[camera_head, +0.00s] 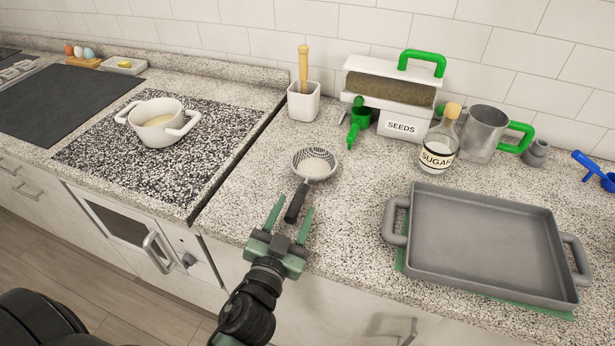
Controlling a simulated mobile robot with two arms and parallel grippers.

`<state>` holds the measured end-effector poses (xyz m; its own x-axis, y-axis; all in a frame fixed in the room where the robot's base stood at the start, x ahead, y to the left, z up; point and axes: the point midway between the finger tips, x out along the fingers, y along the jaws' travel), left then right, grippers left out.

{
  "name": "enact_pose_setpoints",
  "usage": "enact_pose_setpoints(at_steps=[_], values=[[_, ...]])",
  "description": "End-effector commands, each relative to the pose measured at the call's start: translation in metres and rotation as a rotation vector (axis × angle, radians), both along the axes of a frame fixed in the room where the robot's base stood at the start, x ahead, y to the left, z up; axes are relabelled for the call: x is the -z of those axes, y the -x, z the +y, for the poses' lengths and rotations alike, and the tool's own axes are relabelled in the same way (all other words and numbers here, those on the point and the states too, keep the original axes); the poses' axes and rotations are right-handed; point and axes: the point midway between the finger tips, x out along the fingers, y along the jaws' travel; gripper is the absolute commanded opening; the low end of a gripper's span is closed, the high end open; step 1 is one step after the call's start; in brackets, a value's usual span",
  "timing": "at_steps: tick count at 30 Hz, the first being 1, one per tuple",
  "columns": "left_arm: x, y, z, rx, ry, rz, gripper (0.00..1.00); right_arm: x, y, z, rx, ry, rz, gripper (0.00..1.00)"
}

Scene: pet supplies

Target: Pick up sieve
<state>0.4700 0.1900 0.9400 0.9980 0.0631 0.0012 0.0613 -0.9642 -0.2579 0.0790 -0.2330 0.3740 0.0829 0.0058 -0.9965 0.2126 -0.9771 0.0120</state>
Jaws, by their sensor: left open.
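The sieve (315,164) lies on the speckled counter, with a round mesh bowl and a dark handle (295,204) pointing toward me. My left gripper (293,220) has green fingers and is open. Its fingertips are near the end of the sieve's handle, one on each side of it in the picture. I cannot tell whether they touch it or how high above the counter they are. My right gripper is not in view.
A grey baking tray (485,245) lies to the right. Behind the sieve stand a white cup (304,103), a SEEDS dispenser (402,125), a sugar bottle (439,145) and a metal jug (485,132). A white pot (157,122) stands at left. The counter around the sieve is clear.

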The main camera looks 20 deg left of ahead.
Motion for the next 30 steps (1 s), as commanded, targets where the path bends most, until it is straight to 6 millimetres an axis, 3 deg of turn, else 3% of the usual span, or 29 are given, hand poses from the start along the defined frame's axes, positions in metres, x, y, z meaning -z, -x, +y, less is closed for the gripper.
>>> enact_pose_setpoints(at_steps=[4, 9, 18, 23, 30], values=[[-0.008, -0.022, 0.002, 0.002, -0.003, -0.002, 0.47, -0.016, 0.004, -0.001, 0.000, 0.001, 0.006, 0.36], [-0.005, -0.044, 0.004, 0.001, -0.002, -0.002, 0.47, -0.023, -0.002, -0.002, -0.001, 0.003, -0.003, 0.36], [-0.002, -0.049, 0.004, 0.000, 0.000, 0.000, 0.47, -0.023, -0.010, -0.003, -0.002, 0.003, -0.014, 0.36], [-0.003, -0.049, 0.004, 0.000, 0.000, 0.000, 0.03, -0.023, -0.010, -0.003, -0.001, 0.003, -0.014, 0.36], [-0.003, -0.049, 0.004, 0.000, 0.000, 0.000, 0.00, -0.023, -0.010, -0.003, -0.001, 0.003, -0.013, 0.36]])
